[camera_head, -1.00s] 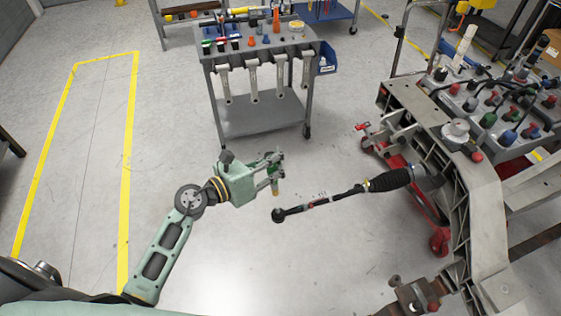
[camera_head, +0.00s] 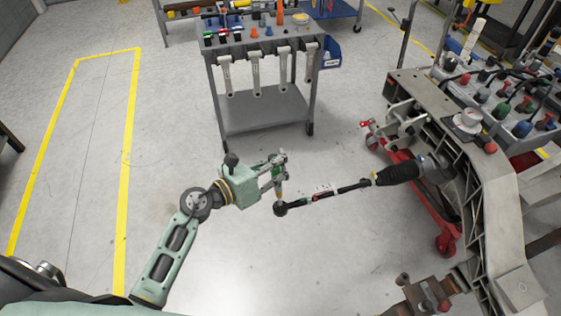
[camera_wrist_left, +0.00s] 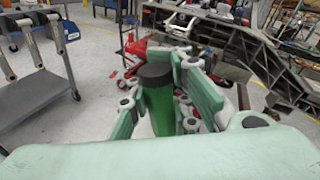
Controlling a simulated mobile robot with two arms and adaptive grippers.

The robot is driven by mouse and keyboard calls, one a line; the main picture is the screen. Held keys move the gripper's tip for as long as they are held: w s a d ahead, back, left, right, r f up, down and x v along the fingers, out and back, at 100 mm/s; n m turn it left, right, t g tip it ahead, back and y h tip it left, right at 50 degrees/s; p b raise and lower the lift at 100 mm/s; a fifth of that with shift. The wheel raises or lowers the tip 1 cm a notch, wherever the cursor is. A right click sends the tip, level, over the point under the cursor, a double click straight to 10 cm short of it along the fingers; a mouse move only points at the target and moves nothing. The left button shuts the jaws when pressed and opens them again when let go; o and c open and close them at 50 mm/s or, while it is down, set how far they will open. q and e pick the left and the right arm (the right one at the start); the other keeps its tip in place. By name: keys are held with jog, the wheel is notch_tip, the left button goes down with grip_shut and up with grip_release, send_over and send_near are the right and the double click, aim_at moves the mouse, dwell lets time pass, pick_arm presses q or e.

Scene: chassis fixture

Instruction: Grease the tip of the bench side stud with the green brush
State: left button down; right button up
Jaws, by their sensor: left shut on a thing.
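My left gripper (camera_head: 277,168) is shut on the green brush (camera_head: 276,173), which points down with its pale tip lowest. In the left wrist view the green handle (camera_wrist_left: 161,110) with its dark end cap stands between the fingers (camera_wrist_left: 163,95). The brush tip is just above the black joint (camera_head: 281,208) at the free end of a rod (camera_head: 335,192); I cannot tell whether they touch. The stud is too small to make out at this joint. My right gripper is not in view.
The rod runs right through a black ribbed boot (camera_head: 397,174) to the grey chassis frame (camera_head: 497,190). A red stand (camera_head: 418,190) is below it. A grey tool cart (camera_head: 265,112) with hanging wrenches stands behind.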

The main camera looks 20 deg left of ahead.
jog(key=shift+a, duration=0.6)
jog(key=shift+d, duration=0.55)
pick_arm(q)
jog(key=shift+f, duration=0.3)
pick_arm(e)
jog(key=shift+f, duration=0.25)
pick_arm(q)
jog(key=shift+f+b, duration=0.25)
jog(key=shift+b, duration=0.15)
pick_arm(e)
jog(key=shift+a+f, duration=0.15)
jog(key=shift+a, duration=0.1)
pick_arm(q)
jog(key=shift+d+r, duration=0.1)
jog(key=shift+w+d, duration=0.3)
jog(key=shift+s+a, duration=0.1)
jog(key=shift+a, duration=0.05)
